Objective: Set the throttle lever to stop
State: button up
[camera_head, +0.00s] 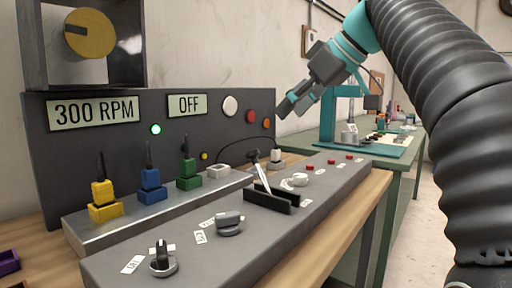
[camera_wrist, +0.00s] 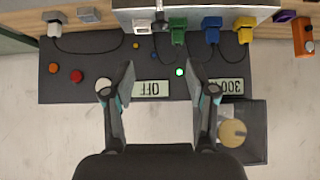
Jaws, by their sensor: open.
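The throttle lever (camera_head: 262,176) is a silver rod with a black knob. It stands tilted in a black slotted housing (camera_head: 271,202) on the sloped grey console; which thing in view marks its stop position I cannot tell. It does not show in the wrist view. The display (camera_head: 95,112) reads 300 RPM and another display (camera_head: 187,105) reads OFF. My gripper (camera_head: 287,106) is in the air above and behind the lever, near the right end of the dark panel, touching nothing. In the wrist view my gripper (camera_wrist: 159,82) has its fingers wide apart with nothing between.
The grey console (camera_head: 335,188) carries a front knob (camera_head: 162,262), a grey selector (camera_head: 229,224), a white knob (camera_head: 295,179) and several red buttons. Behind it are yellow (camera_head: 104,203), blue (camera_head: 151,190) and green (camera_head: 188,177) connectors on a metal ledge. A green bench stands at right.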

jog(key=b, duration=0.1)
send_over(262, 174)
jog(key=w+a, duration=0.2)
jog(key=f, duration=0.9)
jog(key=shift+s+d+f, duration=0.25)
jog(key=shift+f, duration=0.05)
grip_shut()
